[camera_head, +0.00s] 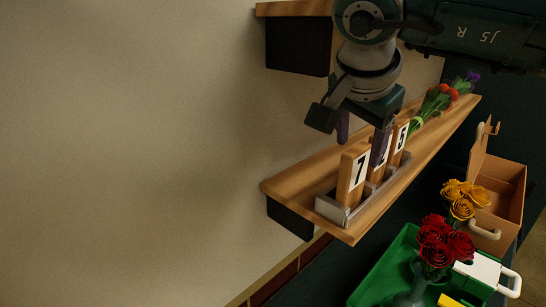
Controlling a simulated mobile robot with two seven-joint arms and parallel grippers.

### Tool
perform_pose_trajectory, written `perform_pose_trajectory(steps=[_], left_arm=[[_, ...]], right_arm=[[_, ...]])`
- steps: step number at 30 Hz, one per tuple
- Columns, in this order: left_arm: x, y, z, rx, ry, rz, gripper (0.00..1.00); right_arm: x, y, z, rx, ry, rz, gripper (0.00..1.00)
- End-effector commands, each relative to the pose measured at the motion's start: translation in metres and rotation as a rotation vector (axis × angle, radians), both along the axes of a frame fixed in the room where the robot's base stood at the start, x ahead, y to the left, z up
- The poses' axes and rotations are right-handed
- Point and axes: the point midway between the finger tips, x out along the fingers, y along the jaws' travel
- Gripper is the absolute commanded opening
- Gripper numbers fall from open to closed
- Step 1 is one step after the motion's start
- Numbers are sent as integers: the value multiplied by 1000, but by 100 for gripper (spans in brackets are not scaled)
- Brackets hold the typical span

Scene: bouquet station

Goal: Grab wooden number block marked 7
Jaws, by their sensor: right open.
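The wooden number block marked 7 (354,175) stands upright in a grey metal holder (332,207) on a wooden shelf, at the end closest to the shelf's left corner. Two more number blocks stand behind it in the holder; the far one is marked 5 (401,137), and the middle one is partly hidden. My right gripper (363,133) reaches down from above, open, with one finger left of and above the 7 block and the other in front of the middle block. It holds nothing that I can see. My left gripper is not in view.
The wooden shelf (287,187) carries a bunch of flowers (440,100) at its far end. Another shelf (295,8) is above. The wall at left is bare.

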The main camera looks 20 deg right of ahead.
Motion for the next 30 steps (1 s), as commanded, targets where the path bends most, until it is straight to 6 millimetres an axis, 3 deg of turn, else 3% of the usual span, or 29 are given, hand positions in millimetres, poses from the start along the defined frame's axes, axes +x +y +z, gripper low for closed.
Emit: perform_pose_trajectory(steps=[5, 22, 30], left_arm=[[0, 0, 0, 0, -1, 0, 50], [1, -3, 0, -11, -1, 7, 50], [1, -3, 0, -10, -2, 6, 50]], right_arm=[[0, 0, -1, 0, -1, 0, 64], [0, 0, 0, 1, -1, 1, 0], [0, 1, 0, 1, -1, 1, 0]])
